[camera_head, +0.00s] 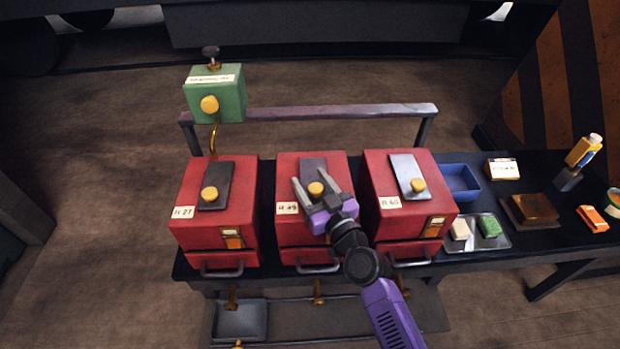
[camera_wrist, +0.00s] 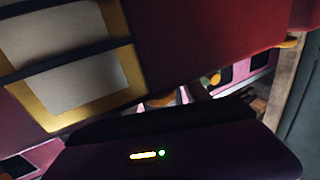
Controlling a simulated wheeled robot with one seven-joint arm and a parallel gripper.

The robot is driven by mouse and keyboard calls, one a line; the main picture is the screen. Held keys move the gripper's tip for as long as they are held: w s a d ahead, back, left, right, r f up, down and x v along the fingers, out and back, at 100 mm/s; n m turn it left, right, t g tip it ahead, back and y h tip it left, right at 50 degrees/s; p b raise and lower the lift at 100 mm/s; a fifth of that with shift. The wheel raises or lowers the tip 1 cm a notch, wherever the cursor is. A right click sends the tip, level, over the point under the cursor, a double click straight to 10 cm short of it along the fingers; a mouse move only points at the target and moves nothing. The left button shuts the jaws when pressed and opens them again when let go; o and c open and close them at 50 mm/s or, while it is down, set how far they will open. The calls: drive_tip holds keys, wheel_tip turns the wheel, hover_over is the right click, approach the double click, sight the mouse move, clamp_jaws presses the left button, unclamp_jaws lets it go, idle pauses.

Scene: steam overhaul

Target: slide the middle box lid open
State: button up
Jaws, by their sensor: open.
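The middle red box (camera_head: 334,236) stands on the dark bench between two similar red boxes. Its dark sliding lid (camera_head: 313,165) is on the top face, with a round yellow knob (camera_head: 316,188) on it. My gripper (camera_head: 316,190) is open over the box top, a finger on each side of the knob in the picture. I cannot tell whether the fingers touch the knob. The near part of the lid and box is hidden behind my gripper. In the wrist view a red surface with a framed pale label (camera_wrist: 65,75) fills the upper left; the fingertips are not clear there.
The left red box (camera_head: 195,240) and right red box (camera_head: 395,220) stand close on either side. A rail (camera_head: 340,112) runs behind the boxes, with a green box (camera_head: 228,97) above its left end. A blue tray (camera_head: 458,178) and a metal tray (camera_head: 462,243) lie to the right.

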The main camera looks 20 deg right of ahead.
drive_tip(key=shift+w, duration=0.4)
clamp_jaws()
idle(1.2)
